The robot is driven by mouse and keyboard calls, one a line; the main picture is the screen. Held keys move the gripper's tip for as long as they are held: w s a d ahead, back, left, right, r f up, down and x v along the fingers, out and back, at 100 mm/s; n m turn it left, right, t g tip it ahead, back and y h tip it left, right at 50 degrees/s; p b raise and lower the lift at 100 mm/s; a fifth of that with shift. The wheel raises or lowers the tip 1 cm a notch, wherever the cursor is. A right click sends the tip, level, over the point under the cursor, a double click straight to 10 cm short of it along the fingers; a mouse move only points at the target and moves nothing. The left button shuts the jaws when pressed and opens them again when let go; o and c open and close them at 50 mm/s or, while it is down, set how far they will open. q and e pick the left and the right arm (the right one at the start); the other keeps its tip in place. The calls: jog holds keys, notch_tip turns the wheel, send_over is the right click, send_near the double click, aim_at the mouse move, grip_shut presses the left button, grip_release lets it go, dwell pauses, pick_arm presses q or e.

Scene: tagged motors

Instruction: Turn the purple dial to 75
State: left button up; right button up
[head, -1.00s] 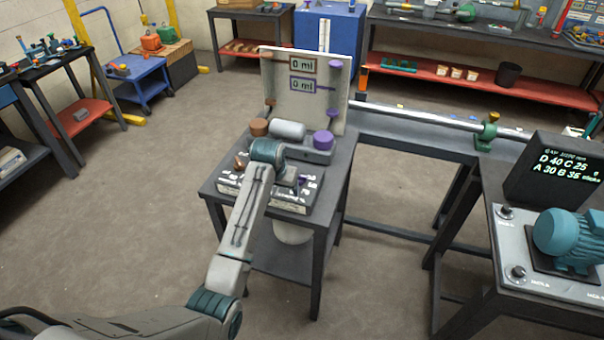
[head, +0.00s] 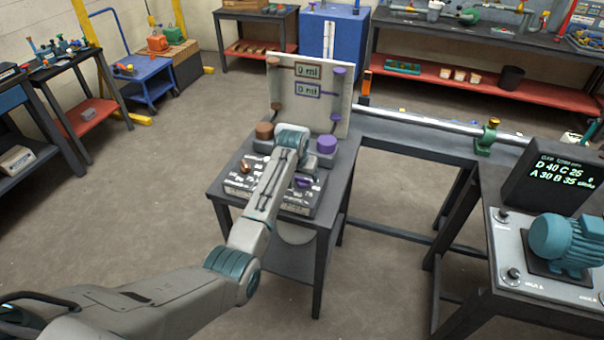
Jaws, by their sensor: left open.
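The purple dial (head: 304,182) sits on the right side of the sloped, numbered panel (head: 296,208) on the small dark table. My left arm reaches in over this panel, its teal wrist above the back of it. My left gripper (head: 301,171) is open, small and partly hidden by the wrist, close above the purple dial. I cannot tell whether it touches the dial. A brown dial (head: 245,166) is on the panel's left side. Behind stand a purple-topped part (head: 326,144) and a brown-topped part (head: 264,130). My right gripper is not in view.
An upright board (head: 288,113) with two "0 ml" displays stands behind the panel. A long pipe (head: 430,121) runs right from it. A blue motor (head: 563,238) and a dark screen (head: 553,172) are at the right. Floor left of the table is clear.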

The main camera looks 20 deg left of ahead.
pick_arm(q)
jog(key=shift+x, duration=0.95)
jog(key=c, duration=1)
